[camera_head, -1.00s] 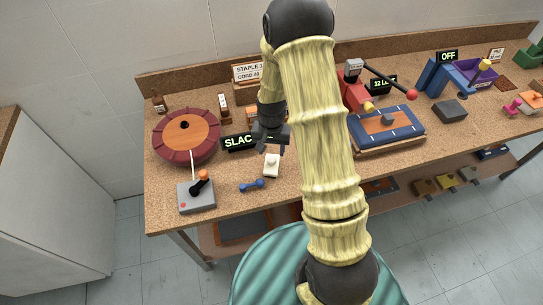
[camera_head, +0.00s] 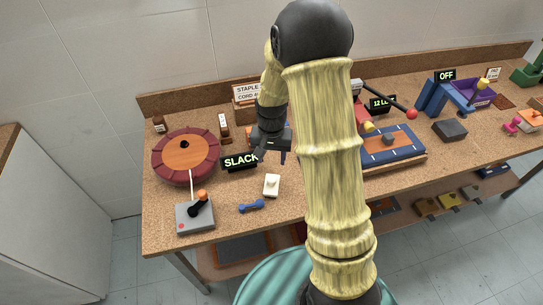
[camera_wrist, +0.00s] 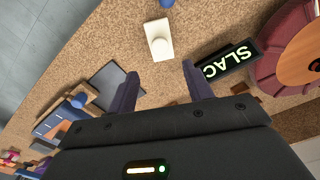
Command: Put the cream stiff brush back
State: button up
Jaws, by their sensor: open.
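A cream block with a round knob on top (camera_head: 272,185), which looks like the cream stiff brush, rests on the cork-coloured bench top near its front. In the wrist view the brush (camera_wrist: 158,40) lies ahead of my gripper (camera_wrist: 162,88), roughly in line with the gap between the fingers. The fingers are apart with nothing between them. In the head view my gripper (camera_head: 272,158) is behind the brush, apart from it. Bristles cannot be made out. My arm hides part of the bench to the right.
A SLACK sign (camera_head: 240,162) and a red-rimmed wheel (camera_head: 186,156) stand left of my gripper. A joystick box (camera_head: 196,214) and a blue dumbbell-shaped piece (camera_head: 251,206) lie toward the front edge. A blue board (camera_head: 392,148) lies right of my arm.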

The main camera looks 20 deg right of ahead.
jog(key=s+r+n+t, duration=0.2)
jog(key=s+r+n, duration=0.2)
jog(key=s+r, duration=0.6)
jog(key=s, duration=0.4)
jog(key=shift+s+r+n+t, duration=0.15)
jog(key=shift+r+n+t, duration=0.1)
jog(key=shift+n+t, duration=0.05)
